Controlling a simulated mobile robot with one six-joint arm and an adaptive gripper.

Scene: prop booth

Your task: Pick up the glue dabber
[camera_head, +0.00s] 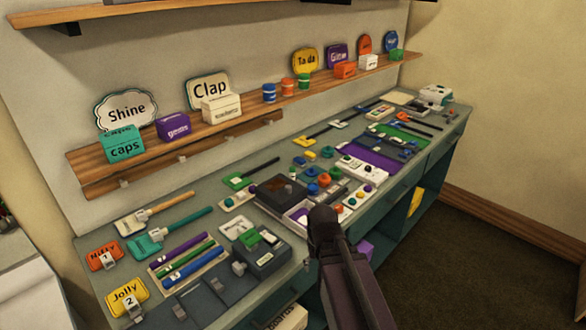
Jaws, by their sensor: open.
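I cannot tell for sure which thing is the glue dabber. Several long-handled tools lie on the left half of the bench: a white-headed one with a wooden handle (158,212), a teal one (173,231) and a green-headed one with a dark handle (248,175). My gripper (322,222) is a dark shape at the end of my arm, over the bench's front edge, right of these tools and apart from them. It is open, with nothing seen in it. Its fingers are hard to make out, and my arm hides part of the bench front.
The bench (95,250) is crowded with small props. A dark box (280,192) and a grey box with a green top (262,252) stand near my gripper. Wall shelves (150,158) hold signs and small boxes. Open floor (480,235) lies at right.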

